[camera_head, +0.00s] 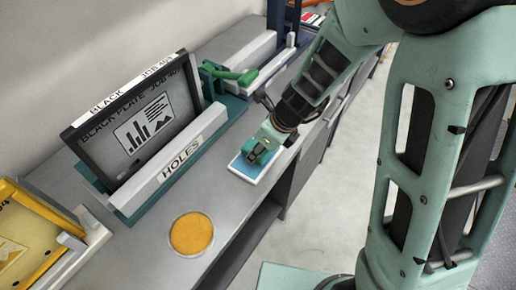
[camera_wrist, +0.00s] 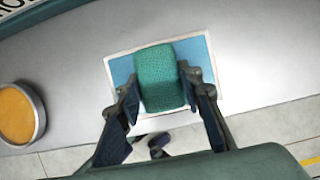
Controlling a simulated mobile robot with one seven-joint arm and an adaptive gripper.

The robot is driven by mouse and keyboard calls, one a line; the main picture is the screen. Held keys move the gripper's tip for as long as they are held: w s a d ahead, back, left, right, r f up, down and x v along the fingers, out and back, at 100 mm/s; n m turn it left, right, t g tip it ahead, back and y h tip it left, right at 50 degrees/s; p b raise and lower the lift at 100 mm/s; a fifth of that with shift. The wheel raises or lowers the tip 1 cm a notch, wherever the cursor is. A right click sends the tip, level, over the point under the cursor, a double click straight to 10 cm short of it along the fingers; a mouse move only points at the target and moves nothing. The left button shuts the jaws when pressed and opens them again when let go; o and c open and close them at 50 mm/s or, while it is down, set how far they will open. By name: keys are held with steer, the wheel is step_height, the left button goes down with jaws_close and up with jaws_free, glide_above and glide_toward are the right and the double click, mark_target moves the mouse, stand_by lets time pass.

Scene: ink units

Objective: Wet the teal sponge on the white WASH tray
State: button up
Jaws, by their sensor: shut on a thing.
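The teal sponge (camera_wrist: 160,76) is between the fingers of my gripper (camera_wrist: 163,92) in the wrist view, with a finger against each side. The gripper is shut on it. Behind the sponge is the WASH tray (camera_wrist: 207,45), with a white rim and a light blue inside. In the head view the tray (camera_head: 238,172) lies near the bench's front edge, and my gripper (camera_head: 260,152) is directly over it. I cannot tell whether the sponge touches the tray. No WASH lettering is readable.
A round tray with an orange inside (camera_head: 191,234) is on the bench to the left, near the front edge. A rack marked HOLES (camera_head: 180,158) holds a framed black plate (camera_head: 140,125) behind. A yellow frame (camera_head: 25,235) stands far left. A green-handled thing (camera_head: 235,76) is farther back.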

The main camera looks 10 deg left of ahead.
stand_by(0.5)
step_height(320, 180, up, 7)
steer(key=p, duration=0.6)
steer(key=shift+p, duration=0.3)
stand_by(0.5)
